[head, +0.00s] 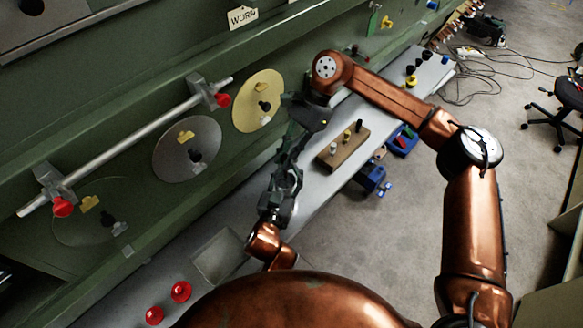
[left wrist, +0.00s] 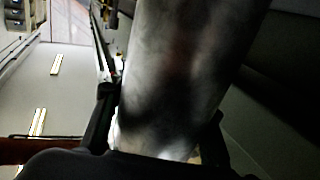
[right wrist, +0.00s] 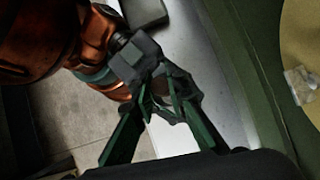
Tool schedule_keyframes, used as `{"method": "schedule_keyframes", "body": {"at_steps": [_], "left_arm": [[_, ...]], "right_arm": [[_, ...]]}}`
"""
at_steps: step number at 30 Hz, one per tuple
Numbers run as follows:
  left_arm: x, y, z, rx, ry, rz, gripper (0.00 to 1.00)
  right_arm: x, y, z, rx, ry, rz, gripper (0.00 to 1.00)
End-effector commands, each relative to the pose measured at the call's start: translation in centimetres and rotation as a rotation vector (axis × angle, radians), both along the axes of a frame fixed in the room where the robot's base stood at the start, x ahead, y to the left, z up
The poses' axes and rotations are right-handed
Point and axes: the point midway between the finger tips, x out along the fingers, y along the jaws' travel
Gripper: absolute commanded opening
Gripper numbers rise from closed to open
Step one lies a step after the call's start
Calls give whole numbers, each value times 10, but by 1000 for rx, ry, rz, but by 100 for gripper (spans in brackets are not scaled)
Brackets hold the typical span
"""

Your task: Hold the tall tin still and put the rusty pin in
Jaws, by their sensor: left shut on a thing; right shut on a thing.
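My left gripper (head: 287,178) is shut around the tall tin, a smooth grey metal cylinder (left wrist: 180,75) that fills the middle of the left wrist view. In the head view the tin is mostly hidden by the grippers. My right gripper (head: 303,118) is just above and beyond the left one, pointing down towards it. In the right wrist view its dark green fingers (right wrist: 163,100) come close together over the left gripper (right wrist: 150,68). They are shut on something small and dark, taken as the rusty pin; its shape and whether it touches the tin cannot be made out.
A wooden block (head: 335,158) with several small pegs stands on the grey bench (head: 225,225). Blue bins (head: 372,177) sit beside it. A green wall (head: 140,85) with round discs (head: 258,100) and a metal rail (head: 125,150) runs close along the left. A grey tray (head: 218,256) and red caps (head: 181,291) lie nearer.

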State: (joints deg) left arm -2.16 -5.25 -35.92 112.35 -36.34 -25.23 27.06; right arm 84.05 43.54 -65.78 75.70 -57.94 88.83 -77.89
Motion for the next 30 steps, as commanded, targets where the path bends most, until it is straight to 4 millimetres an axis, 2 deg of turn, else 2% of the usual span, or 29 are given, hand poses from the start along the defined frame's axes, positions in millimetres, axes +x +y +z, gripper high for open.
{"method": "schedule_keyframes", "body": {"at_steps": [30], "left_arm": [[0, 0, 0, 0, -1, 0, 4]], "right_arm": [[0, 0, -39, 0, 1, 1, 0]]}}
